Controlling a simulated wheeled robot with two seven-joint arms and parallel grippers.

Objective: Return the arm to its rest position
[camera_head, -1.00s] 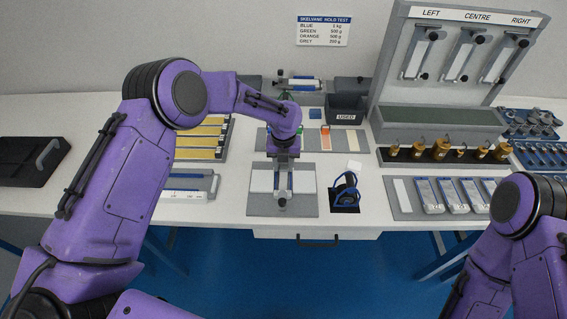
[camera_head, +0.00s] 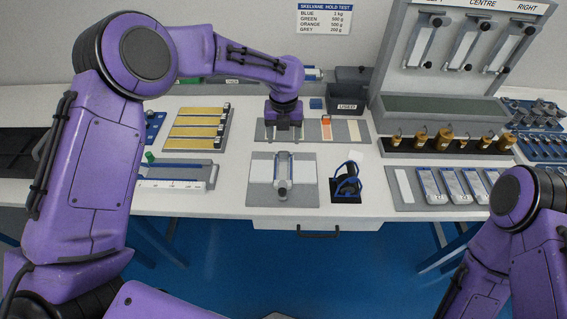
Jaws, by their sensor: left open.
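My left arm (camera_head: 85,160) reaches in from the left, its elbow raised, its forearm running right across the table. My left gripper (camera_head: 283,136) points down over the grey plate with coloured strips, behind the white-and-grey tester (camera_head: 283,178). Its fingers are small and partly hidden by the wrist; they look apart, with nothing seen between them. My right arm (camera_head: 520,215) is folded at the lower right, and its gripper is out of view.
A black cable-like item (camera_head: 346,183) stands right of the tester. A bin marked USED (camera_head: 347,104) stands behind. Brass weights (camera_head: 445,138), several white devices (camera_head: 450,186) and a hanging rack (camera_head: 465,50) are on the right. Yellow strips (camera_head: 197,128) lie left of my gripper.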

